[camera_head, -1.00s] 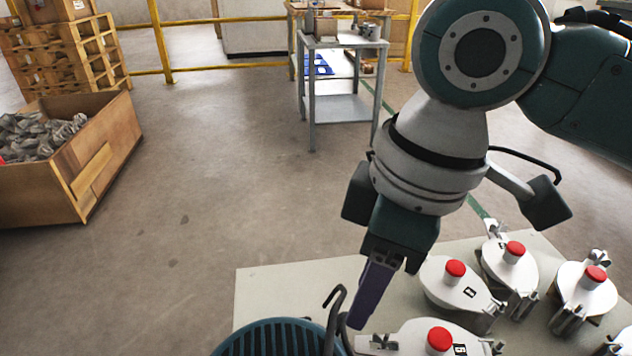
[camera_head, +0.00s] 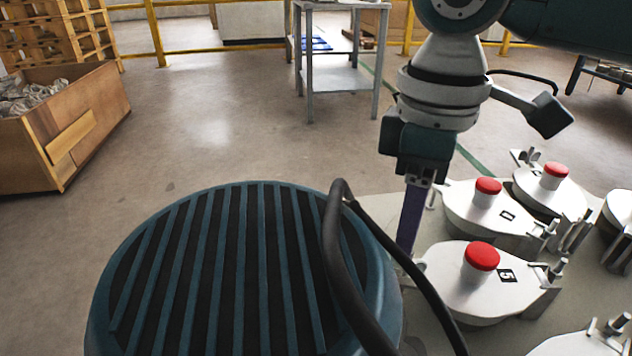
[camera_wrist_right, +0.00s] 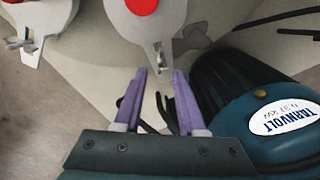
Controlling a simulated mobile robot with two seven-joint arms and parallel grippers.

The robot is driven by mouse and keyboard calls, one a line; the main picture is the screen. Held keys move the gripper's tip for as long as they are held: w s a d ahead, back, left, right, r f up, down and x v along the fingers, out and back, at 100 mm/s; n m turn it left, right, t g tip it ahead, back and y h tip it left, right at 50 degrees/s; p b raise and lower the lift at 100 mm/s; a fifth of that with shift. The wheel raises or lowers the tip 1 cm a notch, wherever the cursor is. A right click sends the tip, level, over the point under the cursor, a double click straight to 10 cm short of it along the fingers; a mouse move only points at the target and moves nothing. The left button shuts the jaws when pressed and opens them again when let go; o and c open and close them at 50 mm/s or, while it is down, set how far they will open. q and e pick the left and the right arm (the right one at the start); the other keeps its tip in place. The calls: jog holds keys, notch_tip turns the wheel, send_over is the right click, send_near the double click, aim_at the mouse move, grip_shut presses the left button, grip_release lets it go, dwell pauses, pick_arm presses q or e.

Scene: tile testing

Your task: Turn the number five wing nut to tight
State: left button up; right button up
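The number five unit has a white lid (camera_head: 455,289) with a red knob (camera_head: 481,257) and a "5" label. A metal bolt fitting (camera_head: 553,272) stands at its right edge. My right gripper (camera_head: 408,246) is left of this lid, pointing down, its purple fingers partly overlapping in this view. In the right wrist view, the gripper (camera_wrist_right: 158,78) is open and empty. A white lid (camera_wrist_right: 143,22) with a red knob lies ahead, and its small metal fitting (camera_wrist_right: 159,62) is just beyond the gap between the fingertips. I cannot tell the wing nut's angle. My left gripper is not in view.
A teal ribbed motor (camera_head: 240,280) fills the front, also close right of the fingers in the wrist view (camera_wrist_right: 245,90). A black cable (camera_head: 345,260) arches between motor and lid five. Lid zero (camera_head: 478,212) and other lids crowd the pale table (camera_head: 375,207).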

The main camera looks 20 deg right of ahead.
aim_at(408, 263)
notch_tip(408, 263, down, 4)
jog(key=shift+r+b, duration=0.2)
jog(key=shift+b, duration=0.65)
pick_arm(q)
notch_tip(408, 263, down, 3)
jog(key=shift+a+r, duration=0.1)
pick_arm(e)
jog(key=shift+r, duration=0.1)
jog(key=shift+c, duration=0.2)
grip_shut()
